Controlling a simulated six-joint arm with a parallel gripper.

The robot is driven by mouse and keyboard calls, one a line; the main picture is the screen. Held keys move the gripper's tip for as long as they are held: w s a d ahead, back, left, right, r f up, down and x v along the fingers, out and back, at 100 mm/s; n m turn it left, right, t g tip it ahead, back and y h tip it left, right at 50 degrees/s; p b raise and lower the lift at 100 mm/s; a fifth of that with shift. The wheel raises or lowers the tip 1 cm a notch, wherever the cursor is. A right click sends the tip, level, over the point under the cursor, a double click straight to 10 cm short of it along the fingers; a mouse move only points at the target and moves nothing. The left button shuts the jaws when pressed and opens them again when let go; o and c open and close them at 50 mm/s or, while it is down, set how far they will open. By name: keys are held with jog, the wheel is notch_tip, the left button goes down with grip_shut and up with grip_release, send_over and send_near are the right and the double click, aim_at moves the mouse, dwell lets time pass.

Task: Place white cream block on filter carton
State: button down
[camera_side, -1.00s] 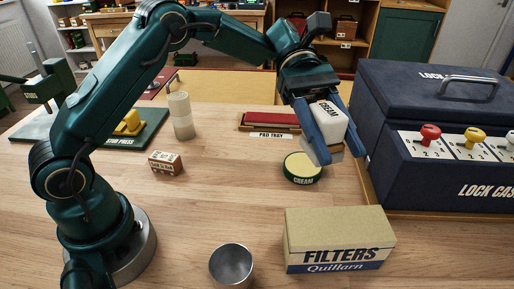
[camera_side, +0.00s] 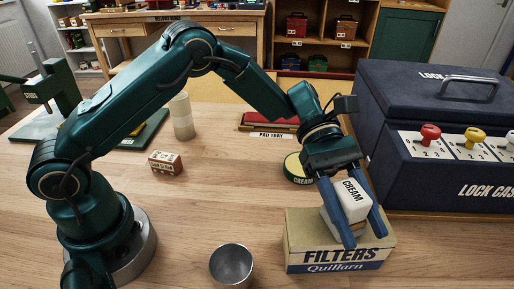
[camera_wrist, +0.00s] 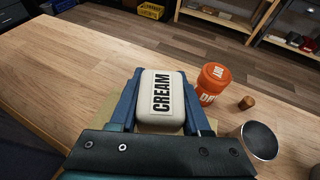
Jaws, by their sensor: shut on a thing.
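The white cream block (camera_side: 349,200), marked CREAM, is held tilted between the blue fingers of my gripper (camera_side: 345,222). The filter carton (camera_side: 335,258), a tan box marked FILTERS, stands on the table under and behind the fingers in the side view. The block overlaps the carton's top in that view; I cannot tell whether they touch. In the wrist view the cream block (camera_wrist: 161,100) sits between both fingers, its lettered face up. Only a tan edge of the carton (camera_wrist: 118,138) shows beside the gripper there.
A metal cup (camera_side: 231,266) stands left of the carton. A round green and yellow cream tin (camera_side: 297,170) lies behind it. The navy lock case (camera_side: 430,180) stands close on the right. A small brown box (camera_side: 165,162) is farther left. The wrist view shows an orange jar (camera_wrist: 213,84) and a cork (camera_wrist: 246,103).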

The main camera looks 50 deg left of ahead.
jog(key=shift+f, duration=0.1)
jog(key=shift+c, duration=1.8)
grip_release()
